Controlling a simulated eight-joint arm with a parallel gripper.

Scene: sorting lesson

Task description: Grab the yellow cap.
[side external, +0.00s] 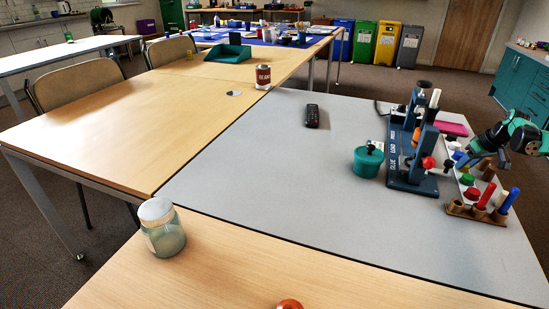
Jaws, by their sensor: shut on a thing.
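My gripper (476,158), black with teal arm parts behind it, is at the right edge of the grey table. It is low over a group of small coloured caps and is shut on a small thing. The thing between the fingers is too small and covered to name. Near it I see a green cap (467,180), a red cap (472,194) and a blue cap (458,155). I cannot make out a yellow cap clearly.
A dark blue press stand (412,180) is left of my gripper, with a teal pot (367,162) beside it. A brown marker holder (463,210) stands in front. A black remote (312,116) lies farther left. The grey table's front left is clear.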

